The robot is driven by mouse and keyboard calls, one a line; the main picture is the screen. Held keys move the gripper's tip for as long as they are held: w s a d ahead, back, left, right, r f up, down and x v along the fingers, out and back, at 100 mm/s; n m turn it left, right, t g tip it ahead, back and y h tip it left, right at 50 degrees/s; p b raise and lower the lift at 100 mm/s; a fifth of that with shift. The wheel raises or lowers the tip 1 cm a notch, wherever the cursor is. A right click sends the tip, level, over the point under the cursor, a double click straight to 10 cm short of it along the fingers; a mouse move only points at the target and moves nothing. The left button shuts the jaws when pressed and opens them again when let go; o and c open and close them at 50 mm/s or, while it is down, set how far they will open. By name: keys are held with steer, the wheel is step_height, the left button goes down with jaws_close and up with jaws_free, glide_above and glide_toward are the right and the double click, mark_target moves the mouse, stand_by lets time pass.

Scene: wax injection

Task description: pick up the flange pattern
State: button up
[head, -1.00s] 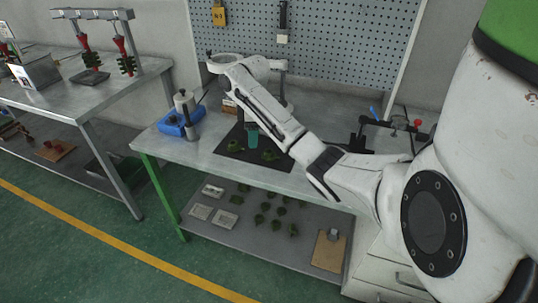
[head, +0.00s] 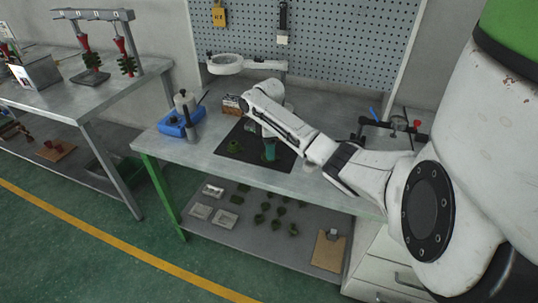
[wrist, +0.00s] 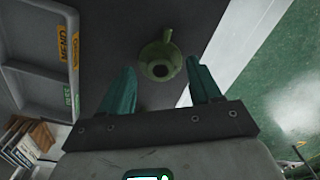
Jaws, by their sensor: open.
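The green flange pattern (wrist: 160,67), a round piece with a dark central hole and a small stem, lies on the dark mat (wrist: 135,20) in the wrist view. My gripper (wrist: 162,72) is open, its teal fingers on either side of the pattern in that picture. I cannot tell how far above it they are.
A grey labelled tray (wrist: 35,60) and small boxes (wrist: 28,138) stand at left in the wrist view. A magnifier lamp (head: 225,63) and a dark fixture (head: 380,126) stand on the bench. The bench's front edge is close.

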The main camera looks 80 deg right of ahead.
steer(key=shift+f, duration=0.65)
steer(key=shift+c, duration=0.4)
steer(key=c, duration=1)
